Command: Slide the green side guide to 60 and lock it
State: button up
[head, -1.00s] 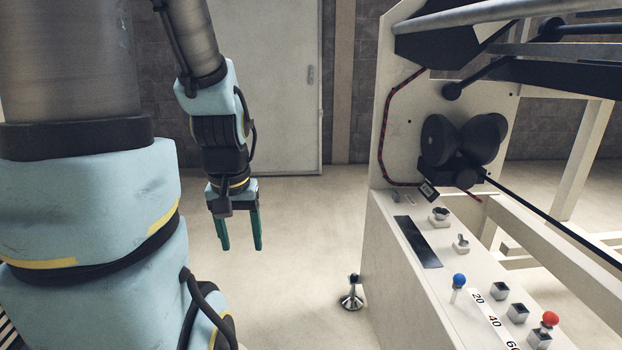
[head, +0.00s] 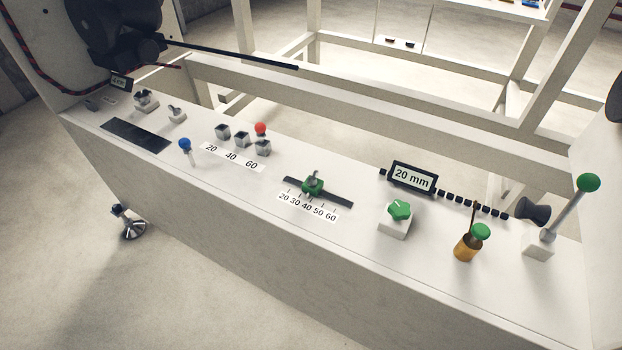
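The green side guide (head: 312,187) is a small green block with a grey upright lever on top. It sits in a dark slot (head: 335,197) on the white bench top. A scale strip (head: 310,207) in front of the slot reads 20, 30, 40, 50, 60. The guide stands left of the slot's middle, near the 40 mark; the exact reading is too small to tell. Whether it is locked cannot be told. My gripper is not in the head view now.
Left are a blue-balled lever (head: 185,146) and a red ball (head: 261,128). A frame rail (head: 350,125) runs behind.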

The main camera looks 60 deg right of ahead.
aim_at(312, 181)
jog(key=k+l+z, duration=0.1)
jog(key=z, duration=0.95)
jog(key=l, duration=0.1)
